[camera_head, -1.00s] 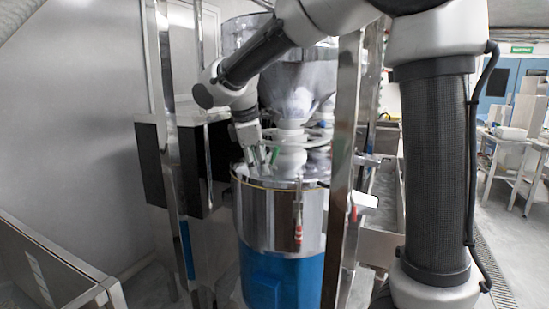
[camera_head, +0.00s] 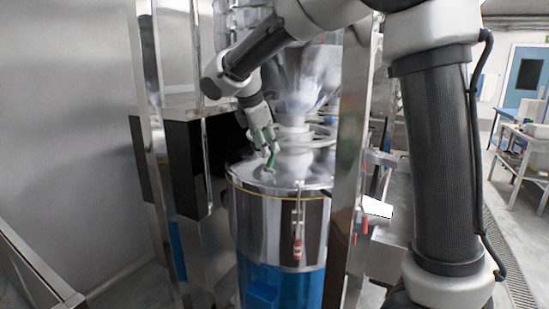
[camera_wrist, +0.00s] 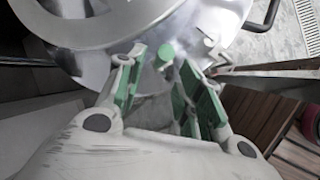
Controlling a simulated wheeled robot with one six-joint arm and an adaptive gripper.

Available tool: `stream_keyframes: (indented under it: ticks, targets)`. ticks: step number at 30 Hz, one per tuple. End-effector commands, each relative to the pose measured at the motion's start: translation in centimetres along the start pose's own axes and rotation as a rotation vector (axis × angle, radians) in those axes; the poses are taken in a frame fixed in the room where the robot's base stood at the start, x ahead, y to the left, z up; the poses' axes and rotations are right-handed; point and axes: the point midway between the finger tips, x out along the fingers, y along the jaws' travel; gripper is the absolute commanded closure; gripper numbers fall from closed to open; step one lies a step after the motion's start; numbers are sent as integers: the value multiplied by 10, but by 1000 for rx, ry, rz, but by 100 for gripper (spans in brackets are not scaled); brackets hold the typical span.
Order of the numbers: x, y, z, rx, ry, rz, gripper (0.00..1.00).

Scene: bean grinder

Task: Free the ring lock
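The grinder's steel drum (camera_head: 262,225) stands on a blue base, with a thin yellowish line around its lid edge. A red-ended latch (camera_head: 298,228) hangs down its front. I cannot tell which part is the ring lock. A small green-ended part (camera_head: 271,160) stands on the lid, and its round green end (camera_wrist: 167,52) shows in the wrist view. My gripper (camera_head: 266,150) is just above the lid, beside this part. In the wrist view my gripper (camera_wrist: 165,75) is open, its green-padded fingers apart, with the green end near and between the tips. Contact is unclear.
A clear hopper (camera_head: 305,85) rises above the lid. A steel post (camera_head: 346,150) stands close on the right, and dark panels (camera_head: 185,165) on a steel frame stand on the left. A white table (camera_head: 530,145) is far right.

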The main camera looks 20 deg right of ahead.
Motion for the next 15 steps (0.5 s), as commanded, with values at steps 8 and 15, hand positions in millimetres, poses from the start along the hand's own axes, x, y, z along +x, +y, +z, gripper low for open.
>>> stream_keyframes:
  ticks: [8, 15]
  targets:
    - [48, -1, 1, 1, -2, -4, 64]
    - [64, 0, 0, 1, 0, -1, 64]
